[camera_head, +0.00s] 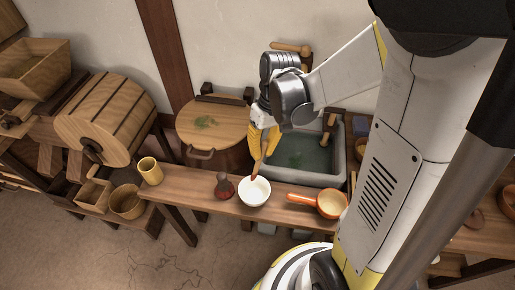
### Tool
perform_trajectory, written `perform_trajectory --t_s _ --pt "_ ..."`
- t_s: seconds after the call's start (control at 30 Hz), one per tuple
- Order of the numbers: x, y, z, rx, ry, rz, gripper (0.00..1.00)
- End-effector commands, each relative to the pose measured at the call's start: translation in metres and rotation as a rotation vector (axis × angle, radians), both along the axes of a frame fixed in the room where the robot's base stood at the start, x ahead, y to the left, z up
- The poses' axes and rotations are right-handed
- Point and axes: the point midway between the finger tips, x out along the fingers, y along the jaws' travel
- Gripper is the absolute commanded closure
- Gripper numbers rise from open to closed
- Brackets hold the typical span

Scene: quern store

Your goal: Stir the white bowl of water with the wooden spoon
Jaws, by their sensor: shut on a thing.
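The white bowl (254,203) stands upright on the narrow wooden bench in the middle of the view. Its inside looks pale, and I cannot make out the water. The wooden spoon (257,167) slants down from my gripper (263,145) toward the bowl, its lower end at the bowl's far rim. I cannot tell whether the tip is inside the bowl. My gripper is above and behind the bowl, shut on the spoon's handle. Yellow parts of the gripper and my wrist hide the upper end of the handle.
A dark red-brown pestle-like item (224,186) stands close left of the bowl. Behind are a grey sink (330,178) and a round wooden lid (212,125). Bare bench (190,184) shows left of the pestle-like item.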

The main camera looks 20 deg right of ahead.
Motion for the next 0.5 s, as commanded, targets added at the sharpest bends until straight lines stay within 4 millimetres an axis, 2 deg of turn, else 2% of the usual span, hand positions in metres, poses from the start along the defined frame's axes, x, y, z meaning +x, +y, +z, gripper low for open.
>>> perform_trajectory --t_s 0.5 --pt "-0.001 -0.009 -0.040 0.000 0.000 -0.002 1.00"
